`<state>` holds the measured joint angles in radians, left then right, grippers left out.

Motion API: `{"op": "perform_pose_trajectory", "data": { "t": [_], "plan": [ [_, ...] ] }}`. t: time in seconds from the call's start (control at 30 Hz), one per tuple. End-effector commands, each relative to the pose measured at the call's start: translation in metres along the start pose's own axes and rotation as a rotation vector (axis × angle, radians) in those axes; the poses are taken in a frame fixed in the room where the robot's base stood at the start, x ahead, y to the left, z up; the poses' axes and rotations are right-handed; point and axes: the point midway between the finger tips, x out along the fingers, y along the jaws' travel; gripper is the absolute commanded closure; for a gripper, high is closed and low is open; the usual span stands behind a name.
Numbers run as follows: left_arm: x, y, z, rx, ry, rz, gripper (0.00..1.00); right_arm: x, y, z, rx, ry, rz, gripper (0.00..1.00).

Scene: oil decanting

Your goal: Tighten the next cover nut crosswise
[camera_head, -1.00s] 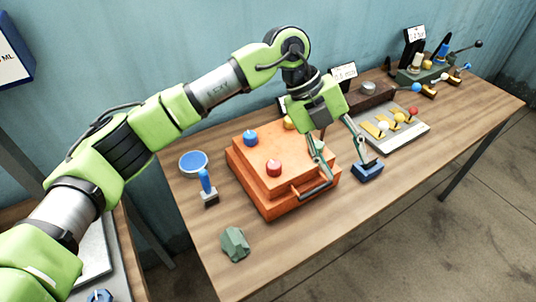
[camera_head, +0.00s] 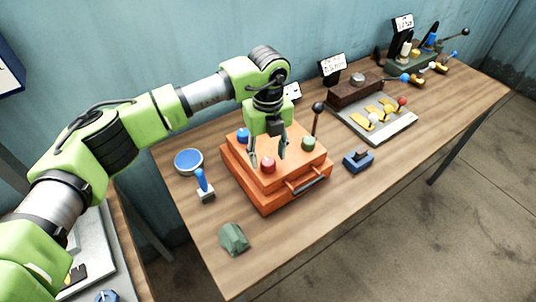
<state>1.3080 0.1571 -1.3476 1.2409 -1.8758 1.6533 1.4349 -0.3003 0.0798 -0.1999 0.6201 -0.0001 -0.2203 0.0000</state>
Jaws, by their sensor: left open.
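An orange box with a raised cover (camera_head: 262,190) stands on the wooden table. On its cover I see a blue nut (camera_head: 243,135), a red nut (camera_head: 268,165) and a green nut (camera_head: 308,143). The yellow nut is hidden behind my gripper. My left gripper (camera_head: 268,158) points down over the cover, open, its fingers spread on either side of the line to the red nut. I cannot tell its exact height; nothing shows between the fingers as held. My right gripper is not in view.
A blue dish (camera_head: 189,161), a blue-handled tool (camera_head: 203,185) and a green block (camera_head: 233,238) lie left of the box. A blue block (camera_head: 358,160), a grey lever panel (camera_head: 400,128) and a black-knobbed lever (camera_head: 317,112) are to the right. The table's front right is clear.

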Motion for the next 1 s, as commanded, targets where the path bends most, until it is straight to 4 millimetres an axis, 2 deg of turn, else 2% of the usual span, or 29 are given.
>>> {"op": "perform_pose_trajectory", "data": {
  "t": [0.2,0.53,0.57,0.6,0.7,1.0],
  "plan": [
    [0.021,-0.001,0.000,0.000,0.000,0.000,0.55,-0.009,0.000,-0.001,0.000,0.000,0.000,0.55],
    [0.026,-0.001,0.000,0.001,0.000,-0.001,0.55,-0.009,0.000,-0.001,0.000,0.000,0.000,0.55],
    [0.026,-0.001,0.000,0.001,0.000,-0.001,0.60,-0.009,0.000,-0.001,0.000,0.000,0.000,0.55],
    [0.026,-0.001,0.000,0.000,0.000,-0.001,0.70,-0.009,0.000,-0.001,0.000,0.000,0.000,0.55],
    [0.026,-0.001,0.000,0.000,0.000,-0.001,0.93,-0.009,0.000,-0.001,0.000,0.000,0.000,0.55],
    [0.027,-0.001,0.000,0.018,-0.001,-0.002,0.93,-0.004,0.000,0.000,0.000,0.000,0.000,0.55]
  ]
}}
